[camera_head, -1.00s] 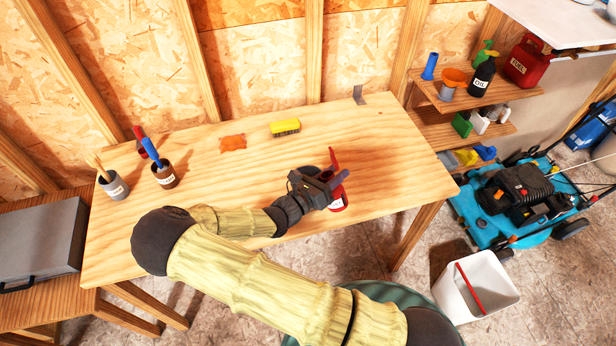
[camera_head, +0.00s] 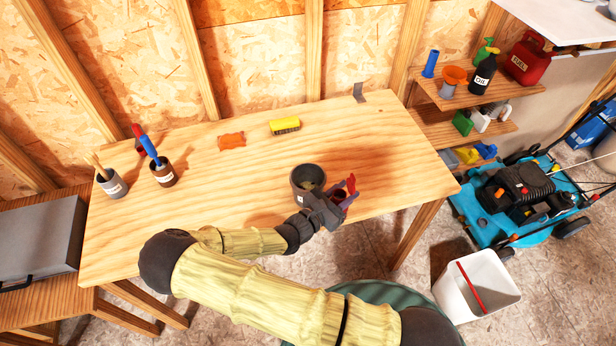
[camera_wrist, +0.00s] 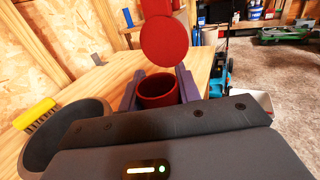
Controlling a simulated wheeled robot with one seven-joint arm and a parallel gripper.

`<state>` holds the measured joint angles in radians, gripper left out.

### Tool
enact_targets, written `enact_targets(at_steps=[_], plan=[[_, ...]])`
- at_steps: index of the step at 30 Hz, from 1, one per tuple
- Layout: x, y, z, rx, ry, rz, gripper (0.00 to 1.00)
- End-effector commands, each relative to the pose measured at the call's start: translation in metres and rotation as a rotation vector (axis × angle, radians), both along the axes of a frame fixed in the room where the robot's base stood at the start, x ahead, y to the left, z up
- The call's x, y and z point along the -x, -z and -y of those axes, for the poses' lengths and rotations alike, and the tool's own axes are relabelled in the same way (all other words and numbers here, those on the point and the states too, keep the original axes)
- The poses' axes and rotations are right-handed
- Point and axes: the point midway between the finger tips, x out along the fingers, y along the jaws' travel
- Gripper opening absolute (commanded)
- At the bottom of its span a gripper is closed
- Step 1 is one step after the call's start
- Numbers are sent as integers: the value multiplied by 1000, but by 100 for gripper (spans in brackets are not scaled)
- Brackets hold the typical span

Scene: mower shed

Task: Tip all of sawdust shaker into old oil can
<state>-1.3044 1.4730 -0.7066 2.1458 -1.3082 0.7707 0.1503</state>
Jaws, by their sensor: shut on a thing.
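A red container with its lid flipped up, which I take to be the sawdust shaker (camera_head: 340,195), is between my gripper's fingers near the front edge of the workbench. My gripper (camera_head: 336,206) is shut on it. In the wrist view, the shaker (camera_wrist: 158,90) stands roughly upright, open at the top, its inside looking empty. A dark round pot, probably the old oil can (camera_head: 296,186), stands on the bench just left of and behind my gripper. In the wrist view, the pot (camera_wrist: 45,150) is at lower left, partly hidden by my gripper.
A yellow brush (camera_head: 285,125) and an orange cloth (camera_head: 231,141) lie at the back of the workbench (camera_head: 390,150). A brown pot (camera_head: 164,176) and a grey pot (camera_head: 114,187) holding tools stand left. A white bin (camera_head: 470,285) and blue mower (camera_head: 520,195) are right.

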Motion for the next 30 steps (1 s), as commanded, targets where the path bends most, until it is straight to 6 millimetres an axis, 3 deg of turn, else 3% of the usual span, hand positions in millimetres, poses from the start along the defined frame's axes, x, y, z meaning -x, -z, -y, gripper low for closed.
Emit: enact_targets(at_steps=[11, 24, 30], plan=[[0, -4, 0, -2, 0, 2, 10], [0, -58, 0, -1, 0, 1, 10], [0, -61, 0, -1, 0, 1, 10]])
